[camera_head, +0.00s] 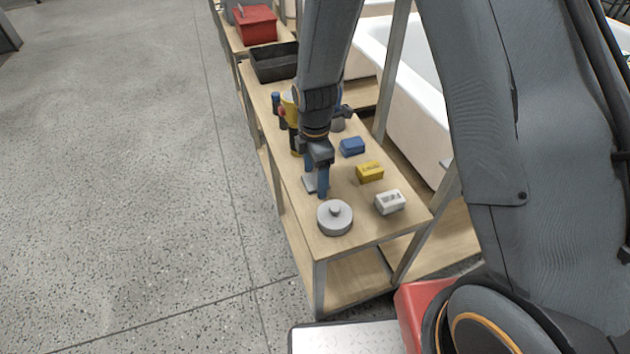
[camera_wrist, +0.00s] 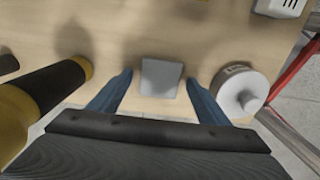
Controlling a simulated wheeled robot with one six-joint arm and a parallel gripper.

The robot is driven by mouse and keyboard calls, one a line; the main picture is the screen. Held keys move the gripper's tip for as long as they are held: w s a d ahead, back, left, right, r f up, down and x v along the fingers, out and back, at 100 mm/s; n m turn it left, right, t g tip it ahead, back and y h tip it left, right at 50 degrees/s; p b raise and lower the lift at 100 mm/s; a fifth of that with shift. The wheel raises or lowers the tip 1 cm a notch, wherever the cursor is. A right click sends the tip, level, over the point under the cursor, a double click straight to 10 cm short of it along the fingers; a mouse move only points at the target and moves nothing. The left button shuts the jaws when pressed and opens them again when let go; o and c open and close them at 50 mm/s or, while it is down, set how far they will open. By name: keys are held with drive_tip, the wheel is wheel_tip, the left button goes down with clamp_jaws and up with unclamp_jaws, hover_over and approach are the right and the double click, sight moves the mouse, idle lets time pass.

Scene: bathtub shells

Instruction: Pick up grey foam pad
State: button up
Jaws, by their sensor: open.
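The grey foam pad (camera_wrist: 161,78) is a small, flat, light grey square lying on the wooden bench top. In the wrist view it lies between my gripper's two blue fingers, with a gap on each side. In the head view the pad (camera_head: 309,183) is partly hidden behind the fingers. My gripper (camera_head: 317,184) points down at the pad, open and empty. In the wrist view my gripper (camera_wrist: 158,88) has its fingertips on either side of the pad; I cannot tell exactly how far above the bench they are.
A round grey knobbed disc (camera_head: 335,217) stands close by. White (camera_head: 390,202), yellow (camera_head: 370,171) and blue (camera_head: 352,147) blocks line the bench's right side. A yellow and black tool (camera_wrist: 50,85) lies left in the wrist view. A dark tray (camera_head: 273,64) is farther back.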

drive_tip(key=c, duration=1.1)
